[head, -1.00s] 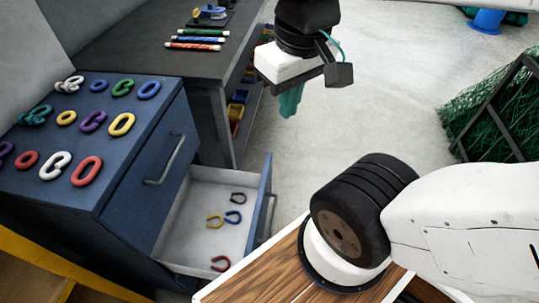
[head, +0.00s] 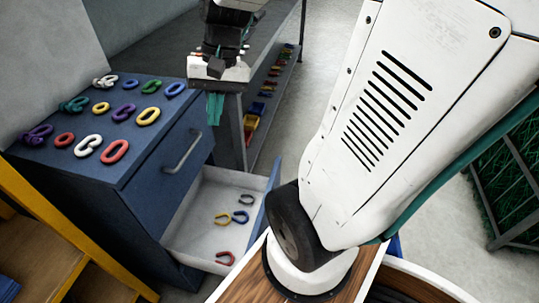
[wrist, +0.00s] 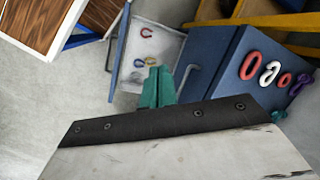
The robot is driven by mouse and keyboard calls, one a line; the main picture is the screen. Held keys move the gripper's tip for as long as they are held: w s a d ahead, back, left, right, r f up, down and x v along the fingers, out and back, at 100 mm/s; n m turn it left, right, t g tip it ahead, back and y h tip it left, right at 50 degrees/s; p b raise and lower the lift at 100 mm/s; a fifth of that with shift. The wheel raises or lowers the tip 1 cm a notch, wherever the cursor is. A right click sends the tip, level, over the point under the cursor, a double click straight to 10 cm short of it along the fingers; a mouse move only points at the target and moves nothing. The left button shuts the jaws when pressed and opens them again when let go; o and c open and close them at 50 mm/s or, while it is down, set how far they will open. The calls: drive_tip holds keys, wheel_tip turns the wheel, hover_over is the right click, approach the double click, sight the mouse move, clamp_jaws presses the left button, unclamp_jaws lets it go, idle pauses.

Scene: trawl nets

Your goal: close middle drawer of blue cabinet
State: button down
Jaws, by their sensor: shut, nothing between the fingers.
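The blue cabinet (head: 145,215) stands at the left in the head view, with a shut top drawer and its bar handle (head: 183,152). Below it the middle drawer (head: 205,225) is pulled out, with a pale interior and several small coloured shackles (head: 223,219) inside. The open drawer also shows in the wrist view (wrist: 167,45). My gripper (head: 215,107) has teal fingers, shut and empty, pointing down beyond the cabinet's far side, apart from the drawer. In the wrist view the fingers (wrist: 157,86) appear in front of the drawer and cabinet.
Coloured chain links (head: 115,151) lie on the cabinet top. A grey workbench (head: 150,55) with shelves of coloured parts stands behind. A yellow frame (head: 60,230) is at the left, green netting (head: 510,180) at the right. Grey floor is free beyond the drawer.

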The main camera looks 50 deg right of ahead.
drive_tip(key=w+d+f+m+t+y, duration=0.1)
drive_tip(key=w+d+f+m+t, duration=0.1)
drive_tip(key=d+f+m, duration=0.65)
drive_tip(key=w+d+f+m+t+y, duration=0.15)
drive_tip(key=d+f+m, duration=0.35)
drive_tip(key=d+f, duration=0.65)
drive_tip(key=s+d+f+m+t+h, duration=0.2)
drive_tip(key=s+d+f+m+t, duration=0.2)
drive_tip(key=s+d+f+m, duration=1)
drive_tip(key=w+a+f+n, duration=0.3)
drive_tip(key=w+f, duration=0.6)
drive_tip(key=w, duration=0.1)
drive_tip(key=shift+w+a, duration=0.15)
drive_tip(key=shift+w, duration=0.2)
drive_tip(key=shift+w+t+h, duration=0.1)
drive_tip(key=shift+t+h, duration=0.15)
